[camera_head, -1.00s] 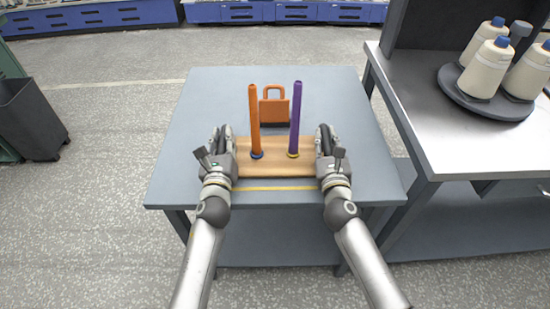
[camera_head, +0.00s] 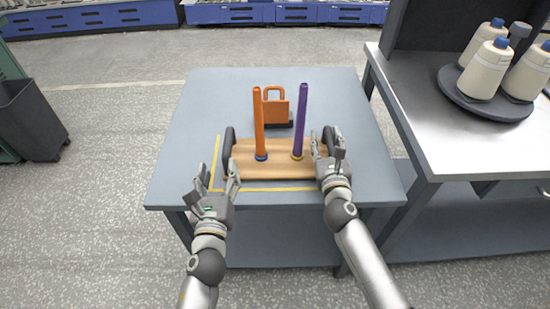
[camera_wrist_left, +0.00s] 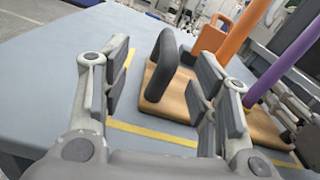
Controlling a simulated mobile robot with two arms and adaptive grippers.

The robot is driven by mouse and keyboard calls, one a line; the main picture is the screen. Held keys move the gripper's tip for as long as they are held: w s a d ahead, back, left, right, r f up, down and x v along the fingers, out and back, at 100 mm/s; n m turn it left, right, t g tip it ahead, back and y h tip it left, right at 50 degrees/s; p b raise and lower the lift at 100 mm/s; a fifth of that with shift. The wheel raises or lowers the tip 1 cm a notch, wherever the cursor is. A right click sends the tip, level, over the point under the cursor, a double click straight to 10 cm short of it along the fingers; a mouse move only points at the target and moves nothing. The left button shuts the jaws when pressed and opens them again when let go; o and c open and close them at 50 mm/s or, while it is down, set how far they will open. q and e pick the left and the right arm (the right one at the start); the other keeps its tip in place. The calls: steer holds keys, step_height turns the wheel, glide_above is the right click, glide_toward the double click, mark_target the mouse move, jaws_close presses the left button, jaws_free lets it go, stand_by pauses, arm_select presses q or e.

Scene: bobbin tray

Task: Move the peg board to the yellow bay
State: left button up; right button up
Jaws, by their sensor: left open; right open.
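The peg board (camera_head: 275,171) is a wooden board with an orange peg (camera_head: 259,125), a purple peg (camera_head: 300,120) and a dark handle at each end. It lies on the grey table inside yellow lines (camera_head: 265,189) visible along its left and front. My left gripper (camera_head: 218,178) is open and empty, in front of and apart from the left handle (camera_head: 229,147). The left wrist view shows that handle (camera_wrist_left: 163,62) beyond its open fingers (camera_wrist_left: 160,95). My right gripper (camera_head: 328,146) is open at the right end, largely hiding the right handle; contact is unclear.
An orange padlock-shaped block (camera_head: 276,111) stands on a dark base behind the pegs. A metal bench (camera_head: 440,120) at the right bears a round tray with thread cones (camera_head: 487,68). The left and back of the table (camera_head: 205,100) are clear.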

arm_select(q)
steer(key=shift+s, duration=0.35)
arm_select(e)
steer(key=shift+o, duration=0.2)
steer(key=o, duration=0.8)
steer(key=shift+c, duration=0.2)
steer(key=s, duration=1.2)
steer(key=shift+d, duration=0.15)
